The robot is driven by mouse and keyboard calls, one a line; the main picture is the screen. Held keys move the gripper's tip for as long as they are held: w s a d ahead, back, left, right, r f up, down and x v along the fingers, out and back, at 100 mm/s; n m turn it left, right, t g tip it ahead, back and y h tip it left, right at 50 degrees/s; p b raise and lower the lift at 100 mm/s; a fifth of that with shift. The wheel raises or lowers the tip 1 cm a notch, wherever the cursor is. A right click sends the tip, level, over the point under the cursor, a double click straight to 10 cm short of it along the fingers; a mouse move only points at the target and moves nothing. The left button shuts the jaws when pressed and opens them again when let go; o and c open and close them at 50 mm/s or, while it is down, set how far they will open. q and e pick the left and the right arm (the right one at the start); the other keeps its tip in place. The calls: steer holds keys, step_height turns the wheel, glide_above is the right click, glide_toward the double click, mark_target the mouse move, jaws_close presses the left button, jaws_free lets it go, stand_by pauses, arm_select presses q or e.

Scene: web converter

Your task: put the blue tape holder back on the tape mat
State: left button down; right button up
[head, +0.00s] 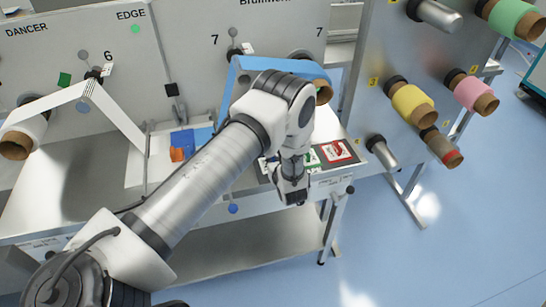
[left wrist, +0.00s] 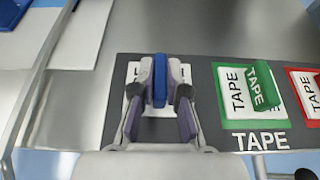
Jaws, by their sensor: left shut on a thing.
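My left gripper (left wrist: 160,85) is shut on the blue tape holder (left wrist: 160,80), which stands on edge between its fingers. It is over the left end of the dark grey tape mat (left wrist: 205,70), in front of a white label square. I cannot tell whether the holder touches the mat. The green tape holder (left wrist: 264,88) and the red tape holder (left wrist: 316,82) lie on their labels to the right. In the head view my left gripper (head: 291,190) is at the table's front edge, and the blue holder is hidden. My right gripper is not in view.
A blue block (head: 182,140) and an orange piece (head: 177,155) sit on the table further left. Web rolls, including a yellow roll (head: 412,105), stick out from the upright panel at right. A blue web strip (head: 310,70) passes behind my arm.

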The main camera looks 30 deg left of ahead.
arm_select(q)
steer(key=shift+s+f, duration=0.1)
steer(key=shift+f, duration=0.1)
steer(key=c, duration=1.2)
jaws_free()
steer(key=shift+r, duration=0.1)
